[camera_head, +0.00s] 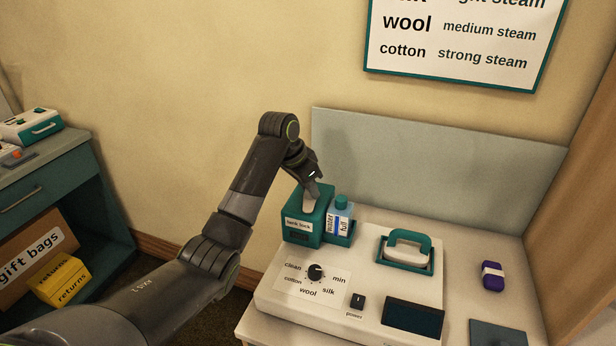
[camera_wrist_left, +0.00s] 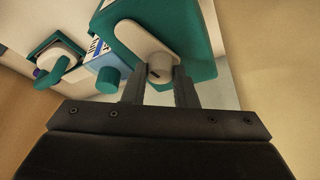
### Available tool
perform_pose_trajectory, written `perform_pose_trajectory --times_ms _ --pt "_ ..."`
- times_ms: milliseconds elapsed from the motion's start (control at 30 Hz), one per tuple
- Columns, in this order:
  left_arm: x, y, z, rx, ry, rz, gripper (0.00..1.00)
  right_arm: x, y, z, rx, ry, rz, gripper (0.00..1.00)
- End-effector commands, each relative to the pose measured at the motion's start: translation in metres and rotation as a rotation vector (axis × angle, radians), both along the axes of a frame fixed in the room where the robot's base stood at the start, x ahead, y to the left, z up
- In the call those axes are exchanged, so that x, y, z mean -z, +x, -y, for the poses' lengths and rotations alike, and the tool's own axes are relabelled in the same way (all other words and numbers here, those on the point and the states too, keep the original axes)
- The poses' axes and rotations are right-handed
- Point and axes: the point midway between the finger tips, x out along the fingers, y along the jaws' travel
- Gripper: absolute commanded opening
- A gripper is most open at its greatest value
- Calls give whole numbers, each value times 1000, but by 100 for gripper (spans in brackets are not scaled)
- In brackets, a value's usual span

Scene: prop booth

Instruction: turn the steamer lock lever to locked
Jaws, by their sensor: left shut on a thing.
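The steamer's teal lock box (camera_head: 304,224) stands at the back left of the white steamer base (camera_head: 268,299), with a white label on its front that seems to read "tank lock". The pale lock lever (camera_head: 309,203) lies on top of the box, partly hidden by my left gripper (camera_head: 313,187). In the left wrist view the lever (camera_wrist_left: 134,42) ends in a rounded knob between the two dark fingers of my left gripper (camera_wrist_left: 159,86), which is shut on it. I cannot read any locked or unlocked mark. My right gripper is not in view.
A blue water bottle (camera_head: 342,211) stands close beside the lock box. The base carries a dial (camera_head: 315,272), a power switch (camera_head: 358,301) and a teal-handled iron (camera_head: 405,252). A purple item (camera_head: 493,275) lies at right. A grey panel (camera_head: 430,165) stands behind.

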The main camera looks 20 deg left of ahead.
Motion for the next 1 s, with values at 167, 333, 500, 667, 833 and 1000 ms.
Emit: perform_pose_trajectory --times_ms 167,333,500,667,833,1000 --pt "-9 -2 2 -159 -1 -2 3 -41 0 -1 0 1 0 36" --pt "-9 -2 3 -321 -1 -2 3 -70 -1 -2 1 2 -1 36" --pt "-8 -2 4 -483 -1 -2 3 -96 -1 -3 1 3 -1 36" --pt "-8 -1 5 -634 0 0 3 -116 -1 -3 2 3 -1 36" --pt "-6 -1 6 -796 1 0 3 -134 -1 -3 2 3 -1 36" --pt "-5 0 7 -955 0 1 3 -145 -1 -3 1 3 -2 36"
